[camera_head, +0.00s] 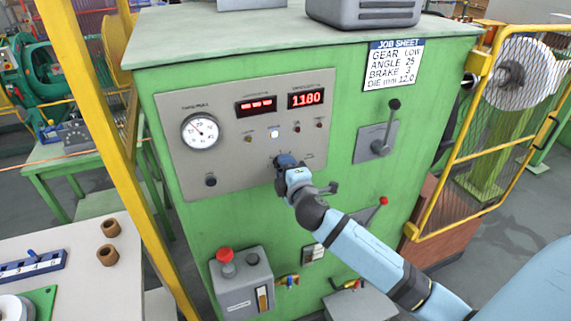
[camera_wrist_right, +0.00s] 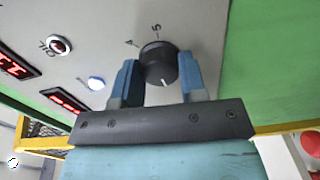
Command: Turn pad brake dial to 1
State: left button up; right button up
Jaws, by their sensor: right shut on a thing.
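The pad brake dial (camera_wrist_right: 158,60) is a dark round knob on the grey panel of the green cabinet. In the right wrist view its white pointer mark is at the lower edge, and the numbers 4 and 5 show on the panel above it. The other numbers are hidden. My right gripper (camera_wrist_right: 158,68) is shut on the dial, one blue finger on each side. In the head view the right gripper (camera_head: 286,163) covers the dial on the panel (camera_head: 225,165). My left gripper is not in view.
Above the dial are a lit white lamp (camera_head: 274,134), a red 1180 display (camera_head: 306,98) and a round gauge (camera_head: 200,131). A lever (camera_head: 380,145) stands to the right, near the job sheet (camera_head: 393,64). A small black knob (camera_head: 210,180) is at left. A yellow post (camera_head: 95,110) rises at left.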

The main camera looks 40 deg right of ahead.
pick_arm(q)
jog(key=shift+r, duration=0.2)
pick_arm(e)
jog(key=shift+n, duration=0.5)
jog(key=o, duration=0.9)
pick_arm(q)
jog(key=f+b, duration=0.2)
jog(key=b, duration=0.1)
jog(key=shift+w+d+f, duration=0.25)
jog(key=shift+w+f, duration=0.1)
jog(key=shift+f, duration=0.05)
pick_arm(e)
jog(key=v, duration=1.3)
jog(key=shift+s+a, duration=0.15)
jog(key=shift+s, duration=0.2)
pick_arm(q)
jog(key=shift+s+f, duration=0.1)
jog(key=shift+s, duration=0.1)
